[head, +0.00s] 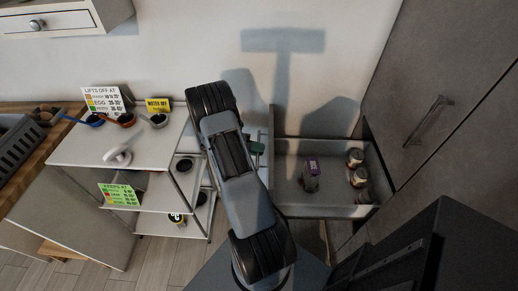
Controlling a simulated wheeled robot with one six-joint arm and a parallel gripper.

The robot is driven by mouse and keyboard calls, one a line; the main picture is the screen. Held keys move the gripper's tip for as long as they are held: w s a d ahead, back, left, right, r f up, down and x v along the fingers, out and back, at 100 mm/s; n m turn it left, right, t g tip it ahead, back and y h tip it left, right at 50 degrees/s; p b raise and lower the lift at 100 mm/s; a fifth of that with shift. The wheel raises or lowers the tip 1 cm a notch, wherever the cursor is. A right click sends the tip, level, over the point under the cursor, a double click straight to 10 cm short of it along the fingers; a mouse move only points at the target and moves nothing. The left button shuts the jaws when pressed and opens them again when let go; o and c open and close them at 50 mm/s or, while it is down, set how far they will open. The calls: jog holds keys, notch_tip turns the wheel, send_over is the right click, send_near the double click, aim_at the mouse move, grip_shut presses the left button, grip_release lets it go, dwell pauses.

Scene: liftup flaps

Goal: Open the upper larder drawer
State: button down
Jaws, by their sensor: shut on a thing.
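The larder drawer (325,212) stands pulled out to the left from the tall grey cabinet on the right. It holds a purple-labelled jar (311,175) and several round tins (358,178) near its cabinet end. Its upright front panel (273,125) shows nearly edge-on at the left end. My arm covers the area left of this panel, and my gripper is hidden behind it. A small dark green piece (257,148) shows between my arm and the panel; I cannot tell what it is. The drawer's handle cannot be made out.
A white shelf unit (110,148) with small bowls and signs stands left of my arm. The tall grey cabinet (450,70) with a bar handle (428,120) fills the right. A white wall drawer (45,22) hangs at upper left. Some floor (165,262) is bare below the shelves.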

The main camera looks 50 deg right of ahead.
jog(key=shift+w+r, duration=0.1)
jog(key=c, duration=1.2)
grip_release()
jog(key=shift+b+v, duration=0.3)
jog(key=shift+v, duration=3.45)
